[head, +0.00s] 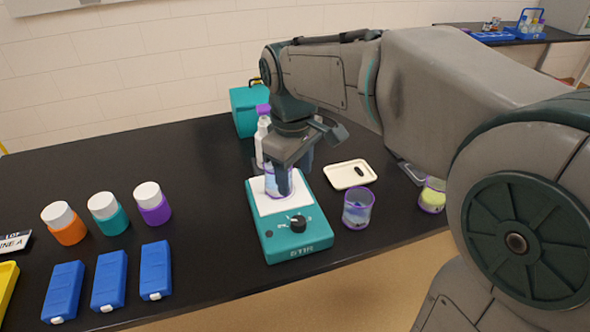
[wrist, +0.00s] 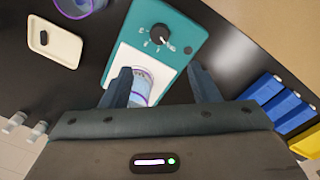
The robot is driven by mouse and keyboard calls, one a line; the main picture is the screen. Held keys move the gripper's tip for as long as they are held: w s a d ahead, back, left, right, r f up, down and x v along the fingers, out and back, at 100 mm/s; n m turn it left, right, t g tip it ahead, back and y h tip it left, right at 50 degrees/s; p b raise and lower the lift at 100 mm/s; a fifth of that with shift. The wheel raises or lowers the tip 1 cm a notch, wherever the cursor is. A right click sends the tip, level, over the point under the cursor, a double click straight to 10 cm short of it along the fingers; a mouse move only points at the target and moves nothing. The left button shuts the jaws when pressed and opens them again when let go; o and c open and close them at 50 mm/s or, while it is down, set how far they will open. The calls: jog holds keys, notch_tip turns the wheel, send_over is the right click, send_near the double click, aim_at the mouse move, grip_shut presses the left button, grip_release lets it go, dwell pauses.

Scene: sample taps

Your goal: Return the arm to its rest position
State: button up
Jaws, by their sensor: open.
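My arm reaches from the right over the black bench. My gripper (head: 286,180) points down over the teal stirrer (head: 297,243), around a clear beaker with a purple rim (head: 271,182) on the stirrer's white plate. In the wrist view my gripper (wrist: 163,82) has its two fingers spread apart. The beaker (wrist: 140,92) shows between them, nearer the left finger in that view; whether a finger touches it I cannot tell. The gripper partly hides the beaker in the head view.
A second beaker (head: 357,208) stands right of the stirrer, near a cream tray (head: 349,174) with a dark item. A white bottle with a purple cap (head: 263,135) and a teal box (head: 246,108) stand behind. Capped jars (head: 109,214) and blue blocks (head: 110,281) stand at left.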

dwell(0.3)
jog(key=s+d+f+m+t, duration=0.1)
jog(key=s+d+f+m, duration=0.2)
jog(key=s+d+m, duration=0.2)
jog(key=s+d+f+m+t, duration=0.1)
jog(key=s+d+f+m, duration=0.2)
jog(key=s+d+m, duration=0.2)
jog(key=s+d, duration=0.1)
jog(key=d, duration=0.1)
jog(key=shift+s+d+f, duration=0.25)
jog(key=shift+s+d, duration=0.15)
